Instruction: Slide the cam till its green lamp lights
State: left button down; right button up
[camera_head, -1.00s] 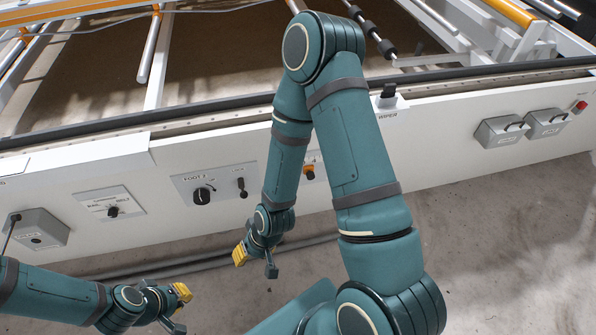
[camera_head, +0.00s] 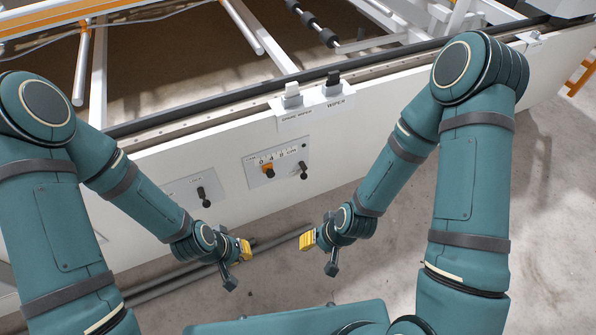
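A pale panel (camera_head: 277,161) on the white front of the gantry carries a row of small markings and an orange knob (camera_head: 268,171), which looks like the cam slider. A small dark spot at the panel's upper right may be its lamp; I see no green light there. My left gripper (camera_head: 238,266) is open and empty, below and left of the panel. My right gripper (camera_head: 319,254) is open and empty, below and right of it. Neither touches the panel.
A black knob (camera_head: 302,170) is right of the orange one. Another black lever (camera_head: 204,197) is on a panel to the left. The floor in front is clear.

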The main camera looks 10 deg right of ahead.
aim_at(267, 169)
jog(key=i+j+z, duration=0.2)
jog(key=j, duration=0.15)
jog(key=i+j+z, duration=0.45)
jog(key=j, duration=0.25)
jog(key=k, duration=0.05)
